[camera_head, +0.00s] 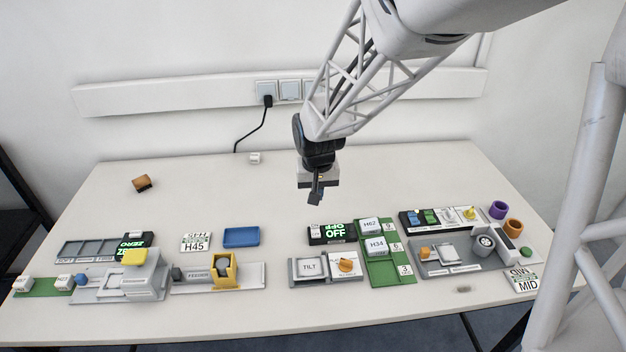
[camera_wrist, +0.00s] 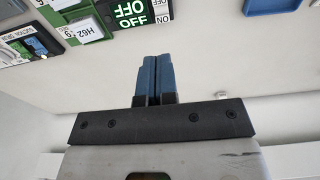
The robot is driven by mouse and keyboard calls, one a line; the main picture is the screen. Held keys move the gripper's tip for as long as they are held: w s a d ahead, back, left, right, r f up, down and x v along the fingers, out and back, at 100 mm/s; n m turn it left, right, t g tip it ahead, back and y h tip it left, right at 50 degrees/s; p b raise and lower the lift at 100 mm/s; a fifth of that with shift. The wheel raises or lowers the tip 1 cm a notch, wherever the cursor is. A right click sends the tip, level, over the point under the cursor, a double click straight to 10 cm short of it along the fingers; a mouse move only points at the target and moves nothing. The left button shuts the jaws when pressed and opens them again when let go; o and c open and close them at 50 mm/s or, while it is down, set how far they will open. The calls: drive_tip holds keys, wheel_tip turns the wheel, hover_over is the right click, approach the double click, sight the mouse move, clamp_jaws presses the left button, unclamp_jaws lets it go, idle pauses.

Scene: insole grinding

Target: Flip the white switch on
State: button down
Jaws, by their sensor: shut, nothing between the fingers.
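A black box (camera_head: 346,240) with a green lit display reading OFF stands near the middle of the table. A small white switch (camera_head: 315,230) is at the box's left end. In the wrist view the display (camera_wrist: 131,13) also reads OFF, and the white switch (camera_wrist: 161,8) is beside it, partly cut by the top edge, with ON and OFF labels. My gripper (camera_head: 315,200) hangs above and behind the box, apart from it. Its two blue fingers (camera_wrist: 153,72) are shut together with nothing between them.
A green board with H62 (camera_head: 371,225) and H34 blocks adjoins the box's right. The TILT unit (camera_head: 311,267) is in front. A blue tray (camera_head: 241,237) is to the left. A black panel (camera_head: 408,219) with coloured switches is at right. The table behind is mostly clear.

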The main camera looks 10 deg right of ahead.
sight(316, 225)
drive_tip(key=shift+w, duration=0.15)
drive_tip(key=shift+w+r+t, duration=0.1)
drive_tip(key=shift+w+t, duration=0.35)
drive_tip(key=shift+t, duration=0.05)
drive_tip(key=shift+w+f, duration=0.4)
drive_tip(key=shift+f, duration=1.9)
drive_tip(key=shift+w+f, duration=0.4)
drive_tip(key=shift+f, duration=1.9)
drive_tip(key=shift+w+f, duration=0.4)
drive_tip(key=shift+f, duration=1.9)
drive_tip(key=shift+w+d+f+g, duration=0.1)
drive_tip(key=shift+w+f+g, duration=0.1)
drive_tip(key=shift+f+g, duration=0.25)
drive_tip(key=shift+r, duration=0.1)
drive_tip(key=shift+s, duration=0.25)
